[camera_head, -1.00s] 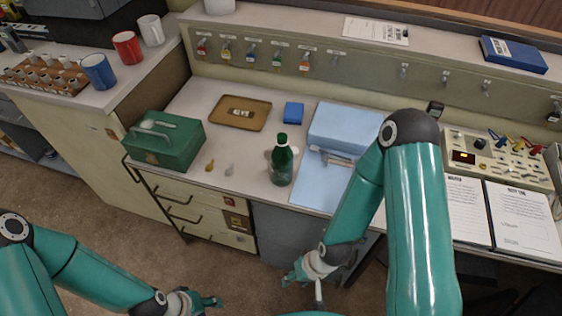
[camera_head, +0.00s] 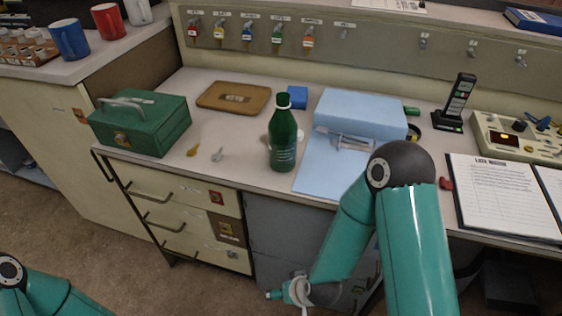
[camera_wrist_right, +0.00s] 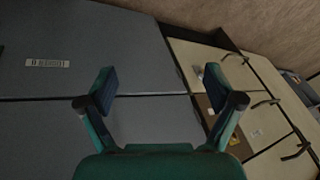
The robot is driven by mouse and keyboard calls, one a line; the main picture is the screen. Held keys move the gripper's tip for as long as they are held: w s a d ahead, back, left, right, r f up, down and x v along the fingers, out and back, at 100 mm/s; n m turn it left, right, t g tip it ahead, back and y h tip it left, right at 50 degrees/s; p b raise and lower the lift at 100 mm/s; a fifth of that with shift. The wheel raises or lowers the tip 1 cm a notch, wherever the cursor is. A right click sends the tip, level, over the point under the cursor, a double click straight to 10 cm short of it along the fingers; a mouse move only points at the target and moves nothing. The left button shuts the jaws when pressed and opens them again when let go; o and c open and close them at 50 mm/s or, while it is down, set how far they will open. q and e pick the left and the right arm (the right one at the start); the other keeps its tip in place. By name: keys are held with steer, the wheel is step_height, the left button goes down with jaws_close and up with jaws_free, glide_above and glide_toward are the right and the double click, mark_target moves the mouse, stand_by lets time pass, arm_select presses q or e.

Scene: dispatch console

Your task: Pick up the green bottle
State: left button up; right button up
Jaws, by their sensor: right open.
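The green bottle (camera_head: 283,140) stands upright on the desk top, near its front edge, between the keys and the blue folder. My right gripper (camera_head: 275,294) is low in front of the desk's drawers, below the bottle and not touching it. In the right wrist view, the right gripper (camera_wrist_right: 164,85) is open and empty, with grey and cream drawer fronts behind it. The bottle does not show in that view. My left arm enters at the lower left of the head view, but its gripper is out of frame.
A green box (camera_head: 142,123) and a brown tray (camera_head: 234,97) lie left of the bottle. A blue box (camera_head: 359,113) and light blue folder (camera_head: 318,176) are to its right. The desk's front edge stands between my right gripper and the bottle.

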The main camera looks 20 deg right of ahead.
mark_target(280, 151)
steer(key=w+a+r+t+h, duration=0.1)
steer(key=w+r+t+h, duration=0.1)
steer(key=w+r+t, duration=0.45)
steer(key=w+a+r+t+h, duration=0.1)
steer(key=w+a+r, duration=0.15)
steer(key=r, duration=0.65)
steer(key=s+d+r+m+t+h, duration=0.1)
steer(key=s+r+t+h, duration=0.15)
steer(key=r, duration=0.75)
steer(key=s+d+r+m+t+h, duration=0.15)
steer(key=r+h, duration=0.25)
steer(key=r, duration=0.7)
steer(key=shift+t, duration=0.45)
steer(key=p+x, duration=0.1)
steer(key=x, duration=0.4)
steer(key=p+x, duration=0.1)
steer(key=x, duration=0.3)
steer(key=shift+w+d+f, duration=0.1)
steer(key=shift+w+f, duration=0.1)
steer(key=shift+w, duration=0.15)
steer(key=shift+f+p+x, duration=0.1)
steer(key=shift+p+x, duration=0.2)
steer(key=shift+x, duration=1)
steer(key=shift+f+p+x, duration=0.15)
steer(key=shift+p+x, duration=0.15)
steer(key=shift+x, duration=1.05)
arm_select(q)
step_height(280, 151, up, 2)
arm_select(e)
steer(key=c, duration=1.4)
